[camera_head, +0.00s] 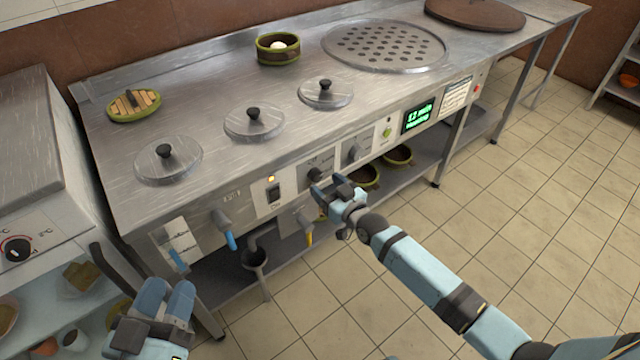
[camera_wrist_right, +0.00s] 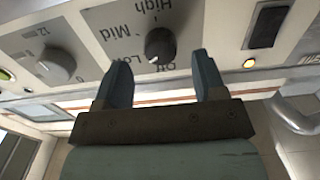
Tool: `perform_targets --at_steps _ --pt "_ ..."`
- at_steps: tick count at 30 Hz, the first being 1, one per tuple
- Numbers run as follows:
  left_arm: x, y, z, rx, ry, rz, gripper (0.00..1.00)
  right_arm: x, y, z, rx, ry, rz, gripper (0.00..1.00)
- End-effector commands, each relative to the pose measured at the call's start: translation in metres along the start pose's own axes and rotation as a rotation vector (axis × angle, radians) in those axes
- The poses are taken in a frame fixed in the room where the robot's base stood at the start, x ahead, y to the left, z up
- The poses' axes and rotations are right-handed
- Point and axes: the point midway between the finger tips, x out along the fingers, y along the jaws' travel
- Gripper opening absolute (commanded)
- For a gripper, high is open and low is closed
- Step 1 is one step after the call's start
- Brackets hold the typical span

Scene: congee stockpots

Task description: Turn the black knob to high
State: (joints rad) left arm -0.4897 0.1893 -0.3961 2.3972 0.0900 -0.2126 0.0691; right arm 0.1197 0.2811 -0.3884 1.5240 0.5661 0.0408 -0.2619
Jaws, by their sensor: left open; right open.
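The black knob (camera_head: 315,174) is on the stove's front panel, just past my right gripper (camera_head: 329,191). In the right wrist view the black knob (camera_wrist_right: 160,44) shows between and beyond the open fingertips (camera_wrist_right: 162,70), with free space on both sides. The panel appears upside down there, with High, Mid, Low and Off printed around the knob. The knob's white mark is on its lower side in that view, near Low and Off; I cannot tell exactly which. My left gripper (camera_head: 166,288) is open and empty at lower left, away from the knob.
A grey knob (camera_head: 353,151) and a black rocker switch (camera_head: 273,192) flank the black knob. An amber light (camera_head: 271,179) glows above the switch. A blue-handled tap (camera_head: 226,230) juts from the panel. A counter with another knob (camera_head: 15,249) stands left. Tiled floor at right is clear.

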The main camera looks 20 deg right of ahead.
Motion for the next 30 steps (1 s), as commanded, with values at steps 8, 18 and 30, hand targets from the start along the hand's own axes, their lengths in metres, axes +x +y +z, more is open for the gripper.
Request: perform_targets --at_steps 8,18,30 --pt "0.001 0.007 -0.014 -0.013 0.078 0.03 0.43 0.029 0.0 0.001 0.002 -0.001 -0.001 0.64" --pt "0.001 0.008 -0.016 -0.014 0.085 0.033 0.43 0.032 0.0 0.0 0.001 -0.001 0.0 0.6" --pt "0.002 0.008 -0.016 -0.014 0.084 0.033 0.43 0.031 0.0 0.0 0.008 -0.001 0.0 0.15"
